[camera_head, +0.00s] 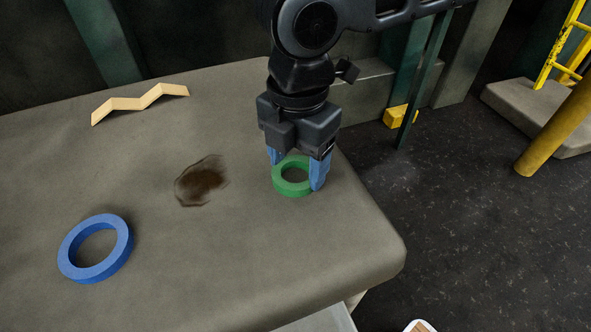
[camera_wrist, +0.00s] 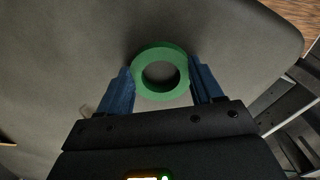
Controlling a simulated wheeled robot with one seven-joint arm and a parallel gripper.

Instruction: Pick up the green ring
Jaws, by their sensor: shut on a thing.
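The green ring (camera_head: 293,189) is at the right part of the grey table (camera_head: 230,285), near its right edge. My gripper (camera_head: 298,174) points down over it, with one blue finger on each side of the ring. In the wrist view the green ring (camera_wrist: 160,92) sits between the two blue fingertips of my gripper (camera_wrist: 161,82), which are shut on its outer sides. The ring looks flat, at or just above the table top; I cannot tell whether it touches. Part of its rim is hidden by the right finger in the head view.
A larger blue ring (camera_head: 95,248) lies at the table's left front. A tan zigzag piece (camera_head: 140,102) lies at the back left. A dark stain (camera_head: 202,182) marks the middle. A yellow block (camera_head: 400,116) is beyond the table at the right. The table's front middle is clear.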

